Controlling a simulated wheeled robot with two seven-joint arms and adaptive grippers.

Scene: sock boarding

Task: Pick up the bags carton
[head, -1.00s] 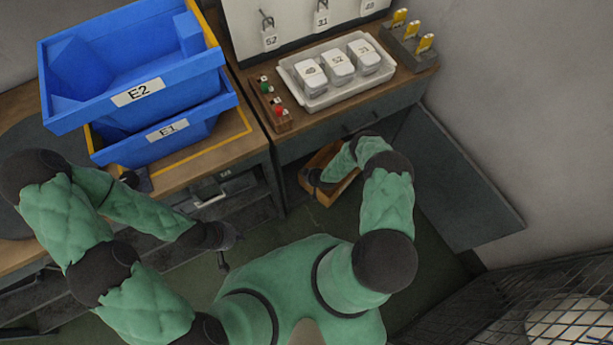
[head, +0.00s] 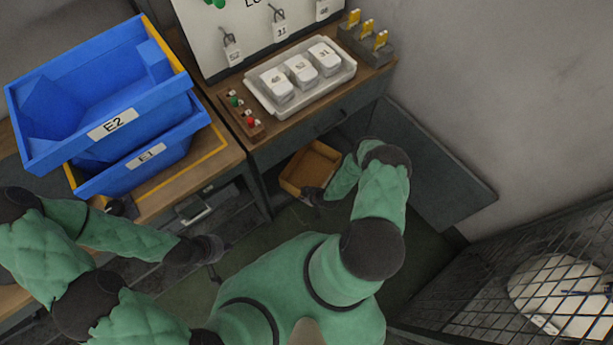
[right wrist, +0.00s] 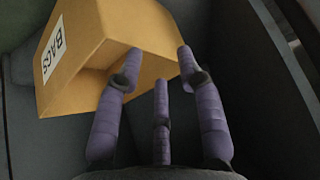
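The bags carton (head: 312,166) is an open-topped tan box in the open lower bay of the cabinet, below the counter. The right wrist view shows it (right wrist: 75,85) tilted, with its "BAGS" label at the upper left. My right gripper (head: 312,196) is at the carton's near lower edge in the head view. In the right wrist view its fingers (right wrist: 160,65) are spread apart and overlap the carton's open side; I cannot tell whether they touch it. My left gripper (head: 212,262) is open and empty, away from the carton in front of the left bench.
Blue bins E2 (head: 110,120) and E1 (head: 150,160) are stacked on the left bench. A white tray (head: 255,95) of several containers sits on the counter (head: 375,80). An open cabinet door (head: 440,155) stands right of the carton. A mesh cage (head: 460,290) is at lower right.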

